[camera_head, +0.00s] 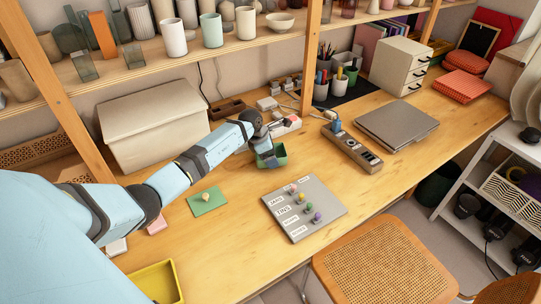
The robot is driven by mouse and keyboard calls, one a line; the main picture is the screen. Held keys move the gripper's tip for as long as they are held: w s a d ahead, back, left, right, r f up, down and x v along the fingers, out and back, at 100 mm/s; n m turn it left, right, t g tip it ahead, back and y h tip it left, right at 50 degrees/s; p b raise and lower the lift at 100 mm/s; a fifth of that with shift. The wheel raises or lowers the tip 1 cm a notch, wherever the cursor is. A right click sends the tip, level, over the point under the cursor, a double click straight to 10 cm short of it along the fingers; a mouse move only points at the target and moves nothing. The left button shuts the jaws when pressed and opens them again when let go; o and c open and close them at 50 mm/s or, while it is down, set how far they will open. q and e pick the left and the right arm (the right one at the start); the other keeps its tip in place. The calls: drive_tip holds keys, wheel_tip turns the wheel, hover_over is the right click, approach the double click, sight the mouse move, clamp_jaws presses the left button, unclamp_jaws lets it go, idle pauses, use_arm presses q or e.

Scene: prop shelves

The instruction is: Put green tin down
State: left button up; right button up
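The green tin (277,160) is a small open-topped container near the middle of the wooden desk (235,235). My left arm reaches in from the left, and its gripper (265,146) is at the tin's rim, seemingly closed on its wall. The fingers are small and partly hidden by the wrist. I cannot tell whether the tin's base touches the desk. My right gripper is not in view.
A grey labelled board with coloured knobs (301,209) lies in front of the tin. A green card (207,201) lies to the left. A large lidded box (150,122) stands behind my arm.

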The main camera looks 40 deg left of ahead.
use_arm(q)
drive_tip(key=shift+f, duration=0.4)
drive_tip(key=shift+f, duration=0.15)
drive_tip(key=o, duration=0.8)
